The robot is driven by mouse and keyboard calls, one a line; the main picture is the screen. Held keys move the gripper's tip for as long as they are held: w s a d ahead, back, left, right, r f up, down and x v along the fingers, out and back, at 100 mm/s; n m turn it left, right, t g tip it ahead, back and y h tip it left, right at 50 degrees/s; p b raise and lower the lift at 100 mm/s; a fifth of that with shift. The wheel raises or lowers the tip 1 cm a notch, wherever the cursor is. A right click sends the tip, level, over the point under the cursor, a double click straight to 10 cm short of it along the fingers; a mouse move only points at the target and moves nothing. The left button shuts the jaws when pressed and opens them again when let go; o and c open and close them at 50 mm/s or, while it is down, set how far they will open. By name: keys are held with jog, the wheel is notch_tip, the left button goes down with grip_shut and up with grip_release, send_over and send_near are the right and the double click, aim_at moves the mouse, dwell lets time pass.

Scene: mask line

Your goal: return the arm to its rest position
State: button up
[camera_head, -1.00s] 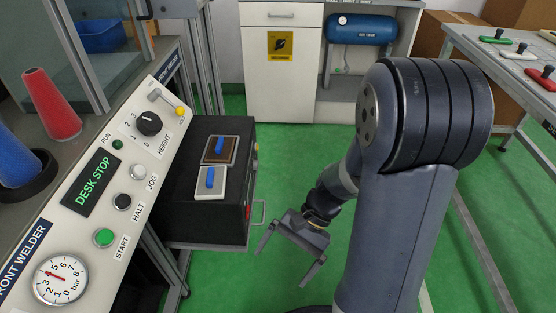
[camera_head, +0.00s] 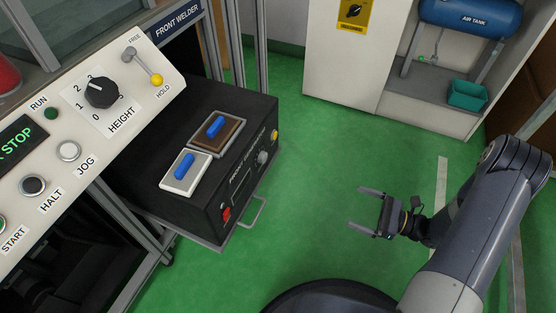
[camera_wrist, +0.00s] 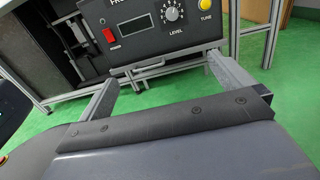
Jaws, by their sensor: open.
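My gripper (camera_head: 364,209) is open and empty in the head view. It hangs over the green floor, to the right of the black front welder box and apart from it. My arm (camera_head: 470,240) comes in from the right side, bent, with the gripper pointing left. In the wrist view my gripper's two fingers (camera_wrist: 168,88) are spread wide with nothing between them. The front of the welder box (camera_wrist: 165,30) shows beyond the fingers, with a red switch, a dial and a yellow knob.
The welder box (camera_head: 236,190) carries two plates with blue handles (camera_head: 184,167). The control panel (camera_head: 130,75) stands at left. A white cabinet (camera_head: 350,65) and a blue air tank (camera_head: 470,16) are at the back. Green floor (camera_head: 330,145) is clear around my gripper.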

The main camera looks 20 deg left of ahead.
jog(key=w+a+p, duration=0.1)
jog(key=a, duration=0.8)
jog(key=shift+a+p, duration=0.3)
jog(key=shift+a, duration=0.1)
jog(key=d+b, duration=0.1)
jog(key=d, duration=0.9)
jog(key=shift+s+b, duration=0.3)
jog(key=shift+s, duration=0.05)
jog(key=shift+a, duration=0.15)
jog(key=a+p, duration=0.2)
jog(key=a, duration=0.8)
jog(key=shift+w+d+b, duration=0.15)
jog(key=shift+d+b, duration=0.45)
jog(key=shift+d, duration=2.25)
